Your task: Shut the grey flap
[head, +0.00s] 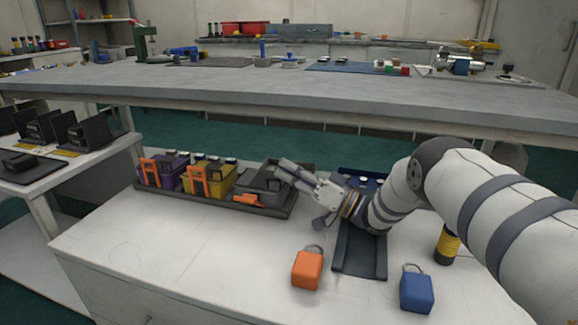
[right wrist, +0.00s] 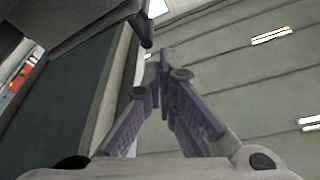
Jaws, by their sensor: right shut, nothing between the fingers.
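The grey box (head: 254,182) is at the right end of a dark tray on the white bench, partly behind my right gripper. The grey flap seems to be its lid; my fingers cover part of it, so I cannot tell its angle. An orange lever (head: 248,200) lies low at its front. My right gripper (head: 284,170) is shut and empty, its fingertips over the right side of the grey box; touching or apart is unclear. In the right wrist view the shut fingers (right wrist: 165,65) show, with a dark grey edge (right wrist: 90,30) at upper left. My left gripper is out of view.
The dark tray (head: 262,210) also holds a purple box (head: 172,172) and a yellow box (head: 215,182), their orange levers upright. An orange padlock (head: 307,270) and a blue padlock (head: 416,292) stand in front. The bench's front left is clear. A grey worktop (head: 260,82) spans behind.

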